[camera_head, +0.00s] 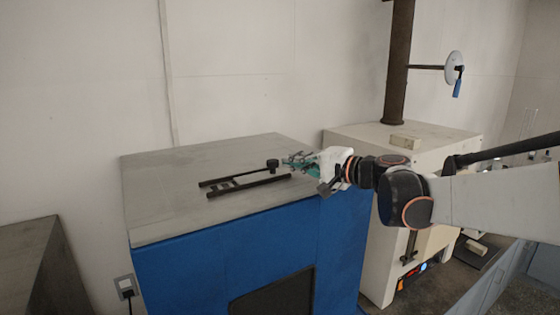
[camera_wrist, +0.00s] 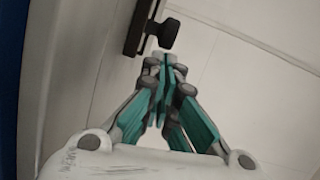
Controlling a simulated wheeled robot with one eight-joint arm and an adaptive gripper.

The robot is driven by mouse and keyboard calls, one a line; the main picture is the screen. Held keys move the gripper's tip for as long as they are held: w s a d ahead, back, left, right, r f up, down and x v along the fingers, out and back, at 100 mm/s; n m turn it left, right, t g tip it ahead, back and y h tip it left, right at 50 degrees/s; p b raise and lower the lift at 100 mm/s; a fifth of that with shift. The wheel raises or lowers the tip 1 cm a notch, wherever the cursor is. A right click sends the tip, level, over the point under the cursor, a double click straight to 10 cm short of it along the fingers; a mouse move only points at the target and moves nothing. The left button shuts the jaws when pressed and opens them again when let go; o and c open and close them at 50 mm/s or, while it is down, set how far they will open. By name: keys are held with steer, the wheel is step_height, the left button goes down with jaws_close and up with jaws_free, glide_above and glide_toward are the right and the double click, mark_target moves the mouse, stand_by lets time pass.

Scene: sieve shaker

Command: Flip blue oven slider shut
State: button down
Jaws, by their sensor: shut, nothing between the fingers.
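The blue oven (camera_head: 250,252) stands in the middle of the head view with a grey top (camera_head: 160,195). In the wrist view the knob (camera_wrist: 168,32) sits just beyond my fingertips, beside a dark rail (camera_wrist: 138,28). My gripper (camera_head: 290,161) is shut and empty, just right of the knob over the oven's right side. Whether the fingertips touch the knob I cannot tell.
A cream machine (camera_head: 350,140) with a dark column (camera_head: 398,70) and a handwheel (camera_head: 454,68) stands right of the oven. A small pale block (camera_head: 405,142) lies on it. A dark cabinet (camera_head: 35,265) is at the left. The oven top's left part is clear.

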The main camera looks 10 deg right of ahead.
mark_target(268, 179)
steer(key=shift+s+a+r, duration=0.1)
steer(key=shift+s+a, duration=0.2)
steer(key=shift+a, duration=0.15)
steer(key=a, duration=0.2)
steer(key=s+a, duration=0.1)
steer(key=a, duration=0.2)
steer(key=s+a, duration=0.1)
steer(key=a, duration=0.1)
steer(key=shift+s+a, duration=0.15)
steer(key=shift+s, duration=0.1)
